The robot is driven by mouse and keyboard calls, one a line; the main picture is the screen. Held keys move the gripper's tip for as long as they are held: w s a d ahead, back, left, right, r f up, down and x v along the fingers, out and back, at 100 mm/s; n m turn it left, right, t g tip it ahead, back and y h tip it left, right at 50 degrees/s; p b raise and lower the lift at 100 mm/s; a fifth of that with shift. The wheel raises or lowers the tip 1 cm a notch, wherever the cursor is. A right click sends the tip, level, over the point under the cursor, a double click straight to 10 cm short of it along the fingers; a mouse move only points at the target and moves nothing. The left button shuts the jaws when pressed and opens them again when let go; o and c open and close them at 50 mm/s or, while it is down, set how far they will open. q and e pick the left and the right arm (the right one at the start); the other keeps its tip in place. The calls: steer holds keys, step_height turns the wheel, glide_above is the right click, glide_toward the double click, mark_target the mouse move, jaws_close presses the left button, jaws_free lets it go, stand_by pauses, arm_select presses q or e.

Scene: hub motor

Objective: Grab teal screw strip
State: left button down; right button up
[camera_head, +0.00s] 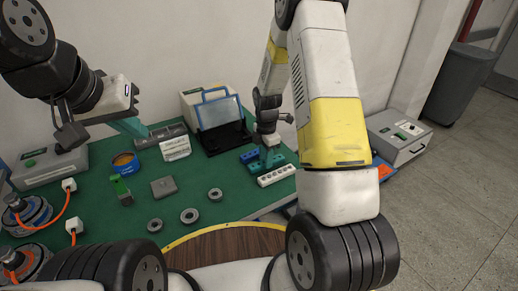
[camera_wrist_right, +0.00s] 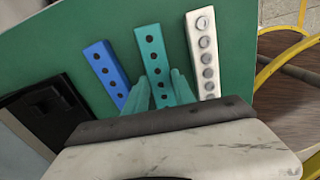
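The teal screw strip (camera_wrist_right: 152,52) lies on the green tabletop in the right wrist view, between a blue strip (camera_wrist_right: 105,70) and a white strip (camera_wrist_right: 203,50) with round silver pieces. My right gripper (camera_wrist_right: 161,80) has its teal fingers on either side of the teal strip, with the strip's holes showing between them. Whether the fingers press on it is unclear. In the head view, the right gripper (camera_head: 271,153) is down at the teal strip (camera_head: 275,161), partly hiding it. My left gripper (camera_head: 138,129) is above the table at the left, its finger opening unclear.
A blue round container (camera_head: 125,163), a green part (camera_head: 121,190), a grey block (camera_head: 163,187) and several metal rings (camera_head: 189,216) stand on the table. A blue-framed bin (camera_head: 221,111) is behind, and a grey case (camera_head: 398,136) is at the right. Motors with orange cables (camera_head: 60,218) are at left.

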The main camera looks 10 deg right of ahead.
jaws_close()
steer(key=shift+r, duration=0.15)
